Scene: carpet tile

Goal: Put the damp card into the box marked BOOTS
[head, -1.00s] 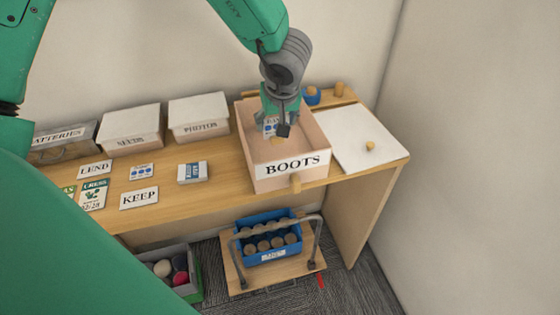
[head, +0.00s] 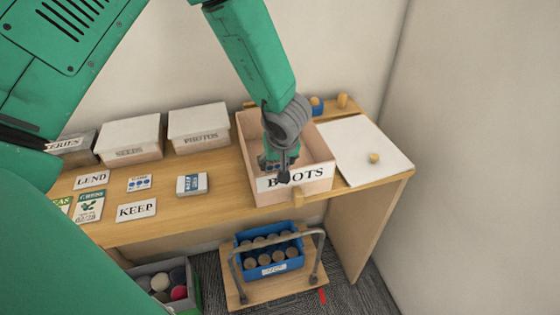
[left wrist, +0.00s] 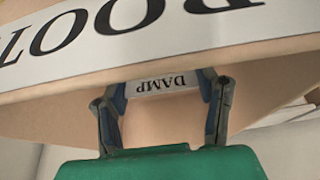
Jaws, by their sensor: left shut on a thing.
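The BOOTS box (head: 322,153) is an open, light wooden box at the right of the shelf, with its name label (head: 310,174) on the front. My left gripper (head: 283,172) is over the front part of the box and covers part of the label. In the left wrist view, its fingers (left wrist: 162,92) are shut on the damp card (left wrist: 165,84), a pale piece lettered DAMP. The upside-down box label (left wrist: 140,30) runs just above it in that view. The card is hidden in the head view. I cannot tell how far it is below the rim. My right gripper is not in view.
A white lid with a knob (head: 350,138) lies right of the box. The SEEDS box (head: 131,132) and PHOTOS box (head: 200,122) stand at the back. LEND (head: 92,180) and KEEP (head: 136,210) labels lie left, near a small white-and-blue pack (head: 192,184). A blue crate (head: 268,250) stands below.

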